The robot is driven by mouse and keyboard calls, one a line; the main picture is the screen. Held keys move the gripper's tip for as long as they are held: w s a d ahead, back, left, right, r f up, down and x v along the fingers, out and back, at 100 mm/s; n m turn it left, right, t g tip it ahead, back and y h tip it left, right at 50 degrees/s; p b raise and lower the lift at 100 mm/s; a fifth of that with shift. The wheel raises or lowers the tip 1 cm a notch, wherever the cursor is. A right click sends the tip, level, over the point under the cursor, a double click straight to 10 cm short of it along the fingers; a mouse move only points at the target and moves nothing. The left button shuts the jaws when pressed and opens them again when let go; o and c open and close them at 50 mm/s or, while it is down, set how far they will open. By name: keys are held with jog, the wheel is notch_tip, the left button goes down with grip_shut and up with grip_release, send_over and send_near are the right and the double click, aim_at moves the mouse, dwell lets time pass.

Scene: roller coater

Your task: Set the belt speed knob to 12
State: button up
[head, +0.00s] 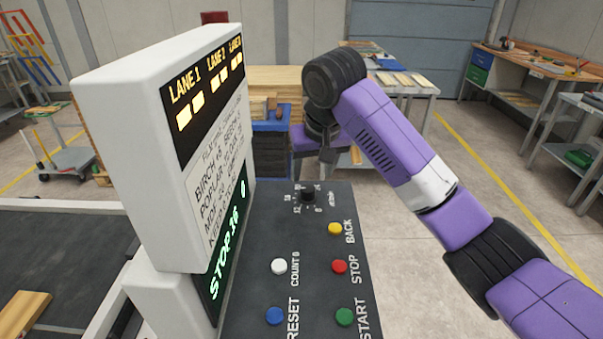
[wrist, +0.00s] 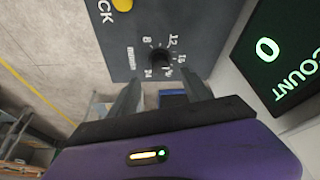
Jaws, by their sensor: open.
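The belt speed knob (head: 308,194) is a small dark round knob at the far end of the dark control panel (head: 262,222), ringed by white numbers. In the wrist view the knob (wrist: 163,60) shows close up with 8, 12, 16 and 24 readable around it. Its pointer is too small to read. My gripper (head: 327,156) hangs just beyond and above the knob in the head view. In the wrist view its two fingers (wrist: 163,88) are apart and empty, and the knob appears just ahead of the gap between them. I see no contact.
Yellow BACK (head: 334,229), red STOP (head: 339,267), white COUNT (head: 279,267), blue RESET (head: 274,316) and green START (head: 345,317) buttons sit on the panel. The tall white display housing (head: 130,130) stands at left. Floor is open at right.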

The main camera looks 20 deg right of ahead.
aim_at(308, 189)
jog(key=x, duration=0.4)
jog(key=p+x, duration=0.1)
jog(key=x, duration=0.3)
jog(key=shift+w+r, duration=0.15)
jog(key=shift+w, duration=0.05)
jog(key=shift+c, duration=0.3)
grip_shut()
